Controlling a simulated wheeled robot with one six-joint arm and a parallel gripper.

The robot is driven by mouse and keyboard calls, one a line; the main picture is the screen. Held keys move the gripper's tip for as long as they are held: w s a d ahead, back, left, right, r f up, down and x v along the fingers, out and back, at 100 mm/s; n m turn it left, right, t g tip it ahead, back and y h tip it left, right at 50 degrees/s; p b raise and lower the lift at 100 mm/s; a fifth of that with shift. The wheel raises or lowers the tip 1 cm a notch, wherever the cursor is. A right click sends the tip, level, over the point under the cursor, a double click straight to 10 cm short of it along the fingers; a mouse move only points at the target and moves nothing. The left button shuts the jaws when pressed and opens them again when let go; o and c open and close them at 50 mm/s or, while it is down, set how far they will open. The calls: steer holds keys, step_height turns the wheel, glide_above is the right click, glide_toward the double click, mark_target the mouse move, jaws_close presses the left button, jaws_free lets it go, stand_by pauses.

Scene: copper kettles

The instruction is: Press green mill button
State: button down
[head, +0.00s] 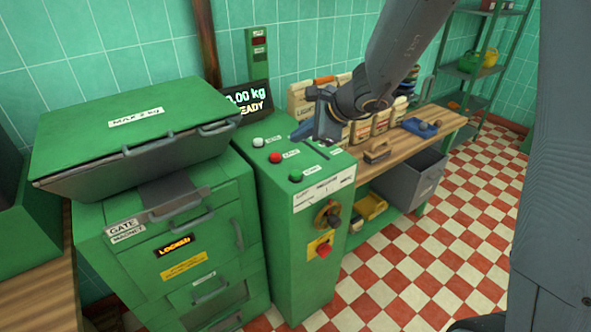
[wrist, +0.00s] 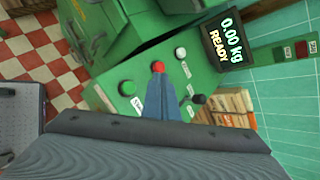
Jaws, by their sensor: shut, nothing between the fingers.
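The green button (head: 295,175) sits on the sloped top of the green control pedestal (head: 300,245), nearest its front edge, with a small white label beside it. It also shows in the wrist view (wrist: 127,87), left of the fingers. A red button (head: 275,157) and a white button (head: 258,142) are in line behind it. My gripper (head: 293,136) is shut and empty, above the pedestal's back right part. In the wrist view its blue-grey fingers (wrist: 166,85) point toward the red button (wrist: 158,67). The gripper appears apart from every button.
A display (head: 246,102) reading 0.00 kg READY stands behind the buttons. A black-knobbed lever (wrist: 199,99) is right of the fingers in the wrist view. The green mill with its lid (head: 130,105) stands left; its sign reads LOCKED. A wooden bench (head: 440,135) stands right.

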steer(key=shift+f, duration=0.15)
steer(key=b, duration=0.5)
glide_above(299, 175)
step_height(299, 175, down, 6)
step_height(299, 175, down, 2)
steer(key=b, duration=0.2)
steer(key=shift+f+b, duration=0.25)
steer(key=shift+b, duration=0.05)
steer(key=shift+f, duration=0.2)
stand_by(1.6)
steer(key=shift+f+b, duration=0.3)
steer(key=shift+b, duration=0.4)
steer(key=shift+f+b, duration=0.45)
steer(key=shift+b, duration=0.2)
stand_by(0.6)
steer(key=shift+r+p, duration=0.7)
steer(key=shift+r, duration=0.25)
